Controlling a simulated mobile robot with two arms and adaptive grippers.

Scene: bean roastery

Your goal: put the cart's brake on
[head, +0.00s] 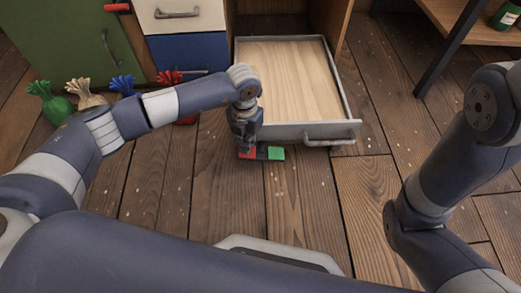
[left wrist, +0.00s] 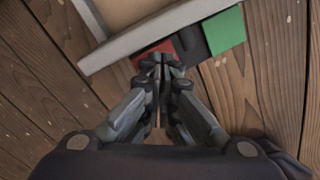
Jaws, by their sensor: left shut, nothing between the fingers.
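The cart (head: 338,130) shows as a low grey-walled tray with a wooden bed and a front handle (head: 330,141). At its front lower edge is a pedal with a red end, a dark middle and a green end (head: 276,153). In the left wrist view the green end (left wrist: 225,30) and red end (left wrist: 152,52) both show beside the cart's grey wall (left wrist: 150,35). My left gripper (head: 246,150) is shut and empty, pointing down at the red end, which it partly covers. I cannot tell whether it touches, or which way the pedal tilts. My right gripper is out of view.
Green and white-and-blue cabinets (head: 187,52) stand at the back left. Several tied sacks, green (head: 50,103), beige, blue and red, line the floor before them. A shelf (head: 480,25) stands at the back right. Wooden floor (head: 300,200) in front of the cart is clear.

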